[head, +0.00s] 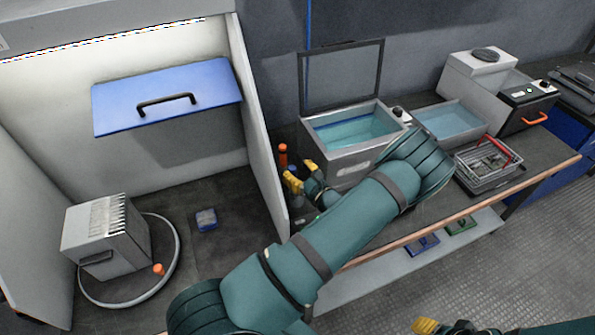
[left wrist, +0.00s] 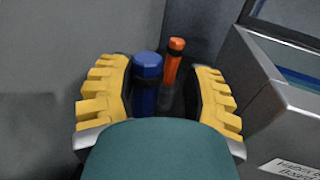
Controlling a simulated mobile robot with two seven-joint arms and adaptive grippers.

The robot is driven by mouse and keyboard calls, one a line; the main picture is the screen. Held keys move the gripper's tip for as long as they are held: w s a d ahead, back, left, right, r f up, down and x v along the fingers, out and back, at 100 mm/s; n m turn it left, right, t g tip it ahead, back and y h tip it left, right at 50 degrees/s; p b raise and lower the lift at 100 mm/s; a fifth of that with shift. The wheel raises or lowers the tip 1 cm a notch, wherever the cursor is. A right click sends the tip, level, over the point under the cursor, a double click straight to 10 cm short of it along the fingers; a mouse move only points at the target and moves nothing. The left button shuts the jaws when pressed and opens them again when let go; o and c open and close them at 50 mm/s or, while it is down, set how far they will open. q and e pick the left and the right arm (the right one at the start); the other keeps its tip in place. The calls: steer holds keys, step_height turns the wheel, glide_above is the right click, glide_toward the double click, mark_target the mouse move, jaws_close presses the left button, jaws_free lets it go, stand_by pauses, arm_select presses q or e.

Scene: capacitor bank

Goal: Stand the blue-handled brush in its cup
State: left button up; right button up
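The blue handle (left wrist: 146,88), which looks like the brush's, stands roughly upright between the yellow fingers of my left gripper (left wrist: 163,98) in the left wrist view. It is closer to the left finger, with a wide gap to the right finger. Its lower end is hidden by my gripper, and I cannot tell whether a cup is around it. My left gripper (head: 301,183) is open beside the hood's side wall in the head view. My right gripper (head: 424,326) is only partly in view at the bottom edge; its opening does not show.
An orange-handled item (left wrist: 174,62) stands just behind the blue handle, and also shows in the head view (head: 283,156). A metal bath (head: 352,155) with an open lid is close on the right. The hood's side wall (head: 257,130) is close on the left.

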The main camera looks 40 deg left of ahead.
arm_select(q)
steer(key=v, duration=1.2)
stand_by(1.0)
